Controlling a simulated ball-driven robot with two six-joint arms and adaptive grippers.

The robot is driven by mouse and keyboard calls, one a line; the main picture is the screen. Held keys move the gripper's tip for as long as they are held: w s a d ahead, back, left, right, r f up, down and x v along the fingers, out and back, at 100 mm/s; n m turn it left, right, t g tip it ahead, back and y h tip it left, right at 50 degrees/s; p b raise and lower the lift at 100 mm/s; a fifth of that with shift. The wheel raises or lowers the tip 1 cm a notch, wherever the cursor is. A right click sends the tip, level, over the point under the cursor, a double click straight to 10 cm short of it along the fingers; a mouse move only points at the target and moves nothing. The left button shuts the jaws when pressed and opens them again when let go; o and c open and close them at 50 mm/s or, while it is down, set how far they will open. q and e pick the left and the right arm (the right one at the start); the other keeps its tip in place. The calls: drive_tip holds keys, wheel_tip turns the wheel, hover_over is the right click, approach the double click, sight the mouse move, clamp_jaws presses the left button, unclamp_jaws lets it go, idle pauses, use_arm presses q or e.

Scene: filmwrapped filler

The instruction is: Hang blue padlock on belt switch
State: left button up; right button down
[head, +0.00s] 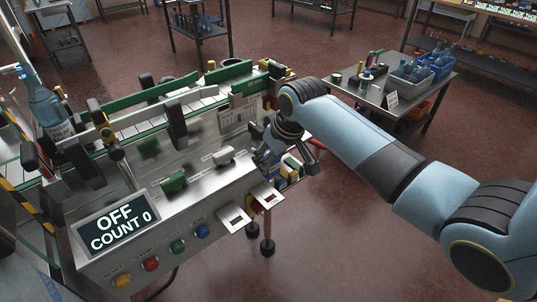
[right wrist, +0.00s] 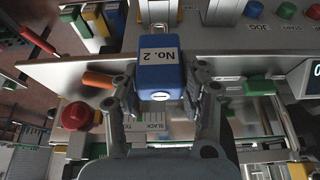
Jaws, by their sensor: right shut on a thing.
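A blue padlock (right wrist: 160,75) with a white "No. 2" label is between the fingers of my right gripper (right wrist: 165,92) in the right wrist view. Its keyhole end faces the wrist and its far end runs toward the top edge. In the head view my right gripper (head: 288,160) is over the right end of the machine, and its fingers largely hide the padlock. A green handle (head: 173,182) and a white handle (head: 223,157) stand on the machine's sloped panel. I cannot tell which one is the belt switch. My left gripper is not in view.
The control panel shows a display (head: 117,229) reading "OFF COUNT 0" and a row of coloured buttons. A bottle (head: 47,105) stands at the left.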

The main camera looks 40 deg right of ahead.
sight(271, 182)
drive_tip(key=shift+w+f+b, duration=0.1)
drive_tip(key=shift+f+b, duration=0.2)
drive_tip(key=shift+f, duration=0.25)
drive_tip(key=shift+f+b, duration=0.3)
drive_tip(key=shift+f, duration=0.5)
drive_tip(key=shift+f+b, duration=0.95)
drive_tip(key=shift+f, duration=0.45)
drive_tip(key=shift+f+b, duration=1.1)
drive_tip(key=shift+f, duration=0.9)
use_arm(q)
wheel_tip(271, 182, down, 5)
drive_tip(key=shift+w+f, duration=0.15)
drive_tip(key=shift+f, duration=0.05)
use_arm(e)
drive_tip(key=shift+f, duration=0.35)
